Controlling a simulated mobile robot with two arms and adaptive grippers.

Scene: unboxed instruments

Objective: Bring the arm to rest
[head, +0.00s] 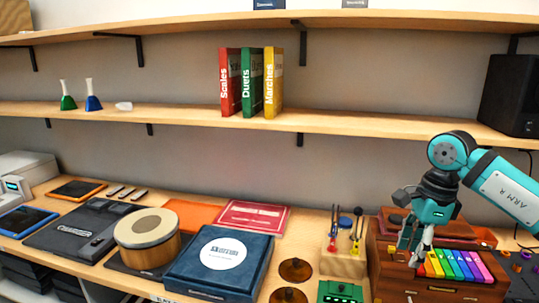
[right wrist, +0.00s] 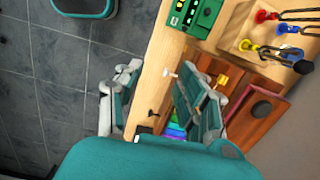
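My right arm, teal and marked "ARM R", comes in from the right in the head view. Its gripper (head: 418,250) points down over the left part of a wooden instrument with rainbow-coloured keys (head: 462,266). In the right wrist view the two fingers of the gripper (right wrist: 160,100) stand wide apart with nothing held between them. The table's front edge shows between the fingers. I cannot tell whether a fingertip touches the wood. My left arm and gripper are not in view.
A green box (head: 340,292) and a wooden block with tuning forks (head: 344,262) stand left of the gripper. A blue box (head: 220,262), a drum (head: 147,255) and a dark case (head: 85,228) lie further left. A shelf with books (head: 250,82) and a black speaker (head: 510,95) hangs above.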

